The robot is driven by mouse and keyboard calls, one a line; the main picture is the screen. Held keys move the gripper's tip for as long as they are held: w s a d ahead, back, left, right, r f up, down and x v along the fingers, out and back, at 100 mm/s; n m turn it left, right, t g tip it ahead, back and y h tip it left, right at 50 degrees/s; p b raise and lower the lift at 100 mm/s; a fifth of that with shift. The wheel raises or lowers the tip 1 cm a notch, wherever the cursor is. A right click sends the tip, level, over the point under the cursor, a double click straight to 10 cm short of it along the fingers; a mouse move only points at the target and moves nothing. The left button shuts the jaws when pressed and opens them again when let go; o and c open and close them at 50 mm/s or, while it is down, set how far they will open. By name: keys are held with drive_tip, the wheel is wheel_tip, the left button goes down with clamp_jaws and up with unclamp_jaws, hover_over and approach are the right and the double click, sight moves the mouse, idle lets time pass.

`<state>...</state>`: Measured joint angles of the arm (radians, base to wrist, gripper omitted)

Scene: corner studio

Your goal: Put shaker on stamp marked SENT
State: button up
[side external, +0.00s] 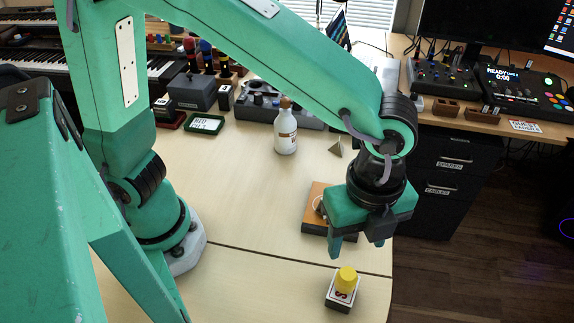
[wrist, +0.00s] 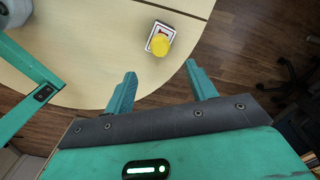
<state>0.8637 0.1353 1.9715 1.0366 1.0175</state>
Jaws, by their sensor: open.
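A small yellow shaker (side external: 346,279) is at the front right of the table. It appears to stand upright on a small dark block with a white face, the stamp (side external: 337,297). Red lettering shows on that face, but the shaker covers most of it and I cannot read the word. In the wrist view the yellow shaker (wrist: 160,45) overlaps the white, dark-edged stamp (wrist: 152,37). My gripper (side external: 357,247) is open and empty, above and behind the shaker and apart from it. In the wrist view both fingers of my gripper (wrist: 160,70) are spread, with nothing between them.
An orange-topped box (side external: 314,200) lies behind my gripper, partly hidden by it. A white bottle (side external: 286,138) and a small metal funnel (side external: 336,148) stand farther back. The table's right edge is close to the stamp. The table's middle is clear.

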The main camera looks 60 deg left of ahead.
drive_tip(key=w+a+r+n+t+h, duration=0.1)
drive_tip(key=a+r+n, duration=0.2)
drive_tip(key=a+n, duration=0.35)
drive_tip(key=w+a+r+n+t, duration=0.2)
drive_tip(key=a+r+n, duration=0.15)
drive_tip(key=a, duration=0.65)
drive_tip(key=s+a+r+n+t+y, duration=0.1)
drive_tip(key=s+a+n, duration=0.4)
drive_tip(key=a+n, duration=0.6)
drive_tip(key=shift+s+a+n+t, duration=0.2)
drive_tip(key=shift+a+n+t, duration=0.1)
drive_tip(key=shift+a+t, duration=0.5)
